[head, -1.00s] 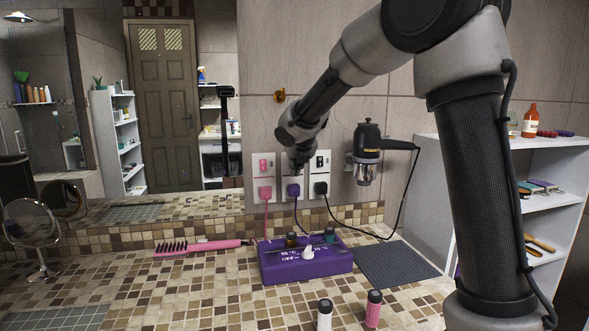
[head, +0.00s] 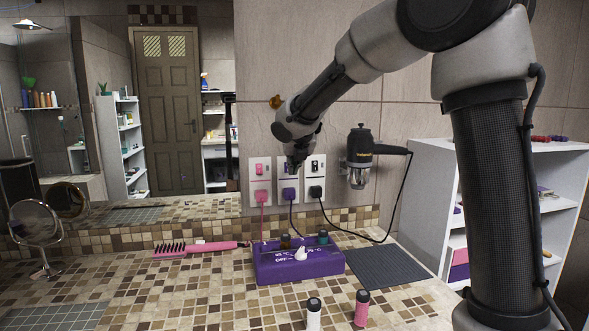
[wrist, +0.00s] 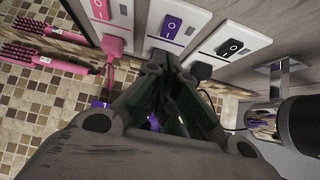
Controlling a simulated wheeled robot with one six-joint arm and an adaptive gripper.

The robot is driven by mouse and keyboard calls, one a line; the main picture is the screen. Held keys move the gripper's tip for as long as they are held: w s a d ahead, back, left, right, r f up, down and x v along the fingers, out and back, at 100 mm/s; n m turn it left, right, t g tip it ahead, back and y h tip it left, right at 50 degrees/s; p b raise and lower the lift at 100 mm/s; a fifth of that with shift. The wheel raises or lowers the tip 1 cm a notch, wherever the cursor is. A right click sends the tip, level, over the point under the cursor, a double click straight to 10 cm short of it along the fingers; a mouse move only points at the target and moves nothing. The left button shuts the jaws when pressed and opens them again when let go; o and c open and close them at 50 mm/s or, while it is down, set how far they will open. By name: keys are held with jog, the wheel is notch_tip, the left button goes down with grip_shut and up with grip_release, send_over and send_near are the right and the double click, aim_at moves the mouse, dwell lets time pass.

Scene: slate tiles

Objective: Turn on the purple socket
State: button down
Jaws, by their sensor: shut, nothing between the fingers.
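The purple socket (wrist: 178,28) is the middle of three wall sockets, with a purple rocker switch (wrist: 172,27) on its white plate. The switch is in plain sight in the wrist view; in the head view my gripper partly covers it. I cannot tell which way the rocker is pressed. A purple plug (head: 290,194) sits in the lower part of this socket, its cord running down. My gripper (wrist: 168,58) is shut and empty, its fingertips just in front of the purple socket, below the switch in the wrist view. I cannot tell whether they touch the plate.
A pink socket (head: 260,166) and a black-switched socket (head: 316,165) flank it, both with plugs. A wall-hung dryer (head: 360,155) is to the right. A purple box (head: 300,264) stands on the tiled counter below, with a pink brush (head: 205,246) left of it.

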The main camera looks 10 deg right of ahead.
jog(key=v, duration=0.8)
jog(key=shift+s+r, duration=0.1)
